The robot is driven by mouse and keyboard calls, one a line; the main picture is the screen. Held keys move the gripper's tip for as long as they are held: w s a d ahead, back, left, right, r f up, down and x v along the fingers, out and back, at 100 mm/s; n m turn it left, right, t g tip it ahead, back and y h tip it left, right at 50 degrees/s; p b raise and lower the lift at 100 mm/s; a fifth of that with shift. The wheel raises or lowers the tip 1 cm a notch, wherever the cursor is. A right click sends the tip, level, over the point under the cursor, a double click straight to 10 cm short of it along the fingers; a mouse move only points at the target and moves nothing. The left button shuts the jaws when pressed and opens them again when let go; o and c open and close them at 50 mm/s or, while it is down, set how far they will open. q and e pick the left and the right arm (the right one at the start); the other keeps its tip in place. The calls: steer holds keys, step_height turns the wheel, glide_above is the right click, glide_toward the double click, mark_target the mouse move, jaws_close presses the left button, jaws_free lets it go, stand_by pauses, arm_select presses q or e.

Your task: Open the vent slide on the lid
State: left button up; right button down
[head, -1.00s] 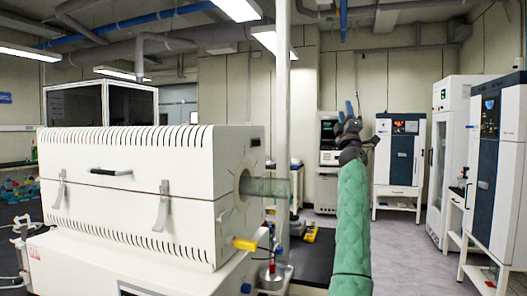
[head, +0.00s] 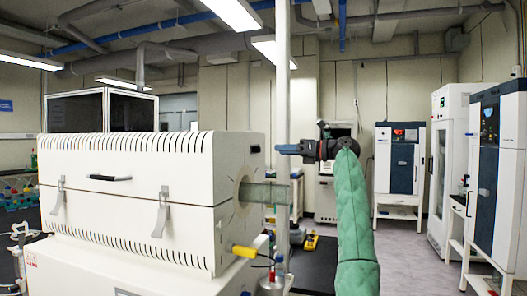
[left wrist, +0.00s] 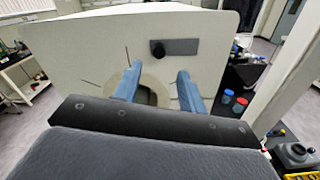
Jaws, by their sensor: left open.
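The white tube furnace's lid (head: 130,152) is down on the lower body, with a black handle on its front. In the head view the vent slide (head: 255,149) is a small dark mark high on the lid's right end face. In the left wrist view it is a grey plate (left wrist: 182,46) with a black knob (left wrist: 157,49) at its left end. My left gripper (head: 282,149) is open and empty, pointing left at that end face, apart from the knob. Its blue fingers (left wrist: 159,70) appear below the knob in the left wrist view. My right gripper is not in view.
A glass tube (head: 267,193) sticks out of the round port below the slide. A yellow part (head: 245,251) juts from the lower body. A pale vertical pole (head: 283,90) stands beside the furnace end. Red- and blue-capped bottles (left wrist: 233,101) stand to the right in the wrist view.

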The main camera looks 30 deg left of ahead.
mark_target(260, 150)
arm_select(q)
steer(key=shift+p+x, duration=0.7)
steer(key=shift+x, duration=3.15)
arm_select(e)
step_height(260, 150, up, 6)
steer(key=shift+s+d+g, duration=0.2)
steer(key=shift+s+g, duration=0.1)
arm_select(q)
steer(key=shift+c, duration=0.2)
steer(key=shift+s, duration=0.1)
jaws_close()
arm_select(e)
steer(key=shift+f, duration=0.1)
